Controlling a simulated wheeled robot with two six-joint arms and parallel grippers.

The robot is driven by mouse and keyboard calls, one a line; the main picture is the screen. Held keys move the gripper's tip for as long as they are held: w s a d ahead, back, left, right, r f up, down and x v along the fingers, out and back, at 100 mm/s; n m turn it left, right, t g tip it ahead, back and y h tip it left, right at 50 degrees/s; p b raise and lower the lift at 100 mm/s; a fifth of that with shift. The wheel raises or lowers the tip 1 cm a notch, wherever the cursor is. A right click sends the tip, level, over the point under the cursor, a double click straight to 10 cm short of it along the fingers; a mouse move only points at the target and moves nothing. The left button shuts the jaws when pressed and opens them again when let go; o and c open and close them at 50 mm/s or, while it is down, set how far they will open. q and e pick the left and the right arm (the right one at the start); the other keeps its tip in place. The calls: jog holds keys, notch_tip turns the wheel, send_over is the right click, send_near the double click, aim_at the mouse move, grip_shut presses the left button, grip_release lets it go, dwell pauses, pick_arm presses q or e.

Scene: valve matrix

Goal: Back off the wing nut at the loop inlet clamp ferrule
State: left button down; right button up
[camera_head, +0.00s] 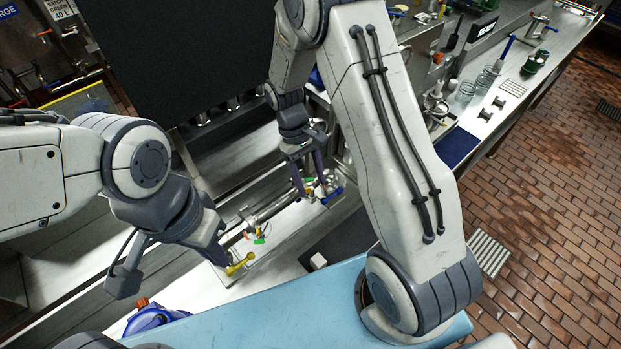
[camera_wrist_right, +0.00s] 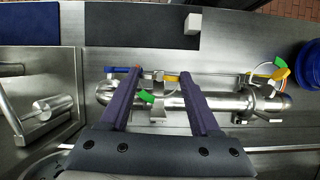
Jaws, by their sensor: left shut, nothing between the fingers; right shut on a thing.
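A polished horizontal pipe run (camera_head: 275,208) with clamps and coloured tags lies on the steel bench. In the right wrist view, the fingers of my right gripper (camera_wrist_right: 160,75) straddle a metal clamp fitting (camera_wrist_right: 158,76) on the pipe, with a green tab (camera_wrist_right: 146,97) beside it. The gripper is shut on this fitting; I cannot clearly make out a wing nut's shape. In the head view, my right gripper (camera_head: 310,178) is over the pipe's far end. My left gripper (camera_head: 217,254) is shut and empty near a yellow handle (camera_head: 240,264); its fingertips are partly hidden.
In the right wrist view, another clamp (camera_wrist_right: 248,95) with coloured tags stands to the right, near a blue container (camera_wrist_right: 309,66). A white cube (camera_wrist_right: 193,24) lies on a dark mat (camera_wrist_right: 150,30). A steel basin (camera_wrist_right: 35,95) is at left.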

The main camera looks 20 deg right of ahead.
jog(key=shift+s, duration=0.1)
jog(key=o, duration=1.4)
jog(key=shift+w+r, duration=0.3)
jog(key=shift+r, duration=0.15)
jog(key=b+v, duration=0.3)
jog(key=v, duration=0.6)
jog(key=shift+r, duration=0.25)
